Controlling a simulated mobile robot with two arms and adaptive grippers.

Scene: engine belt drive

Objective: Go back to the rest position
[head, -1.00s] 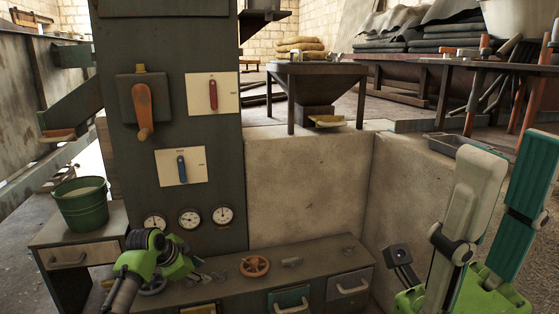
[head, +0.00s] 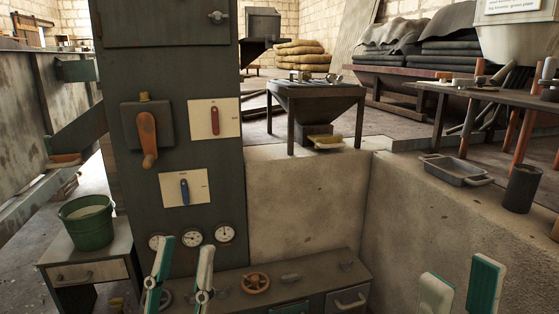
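My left gripper (head: 184,246) points upward at the lower left, in front of the cabinet and the gauges. My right gripper (head: 460,268) is at the lower right, in front of the concrete wall. Its two fingertips are apart and empty. The rest of it is cut off by the bottom edge.
Pressure gauges (head: 225,233) sit low on the column. A handwheel (head: 256,283) lies on the drawer cabinet (head: 325,269). A green bucket (head: 87,222) stands at left. A grey tray (head: 456,170) and dark cylinder (head: 522,188) stand on the right ledge. A hopper table (head: 318,101) is behind.

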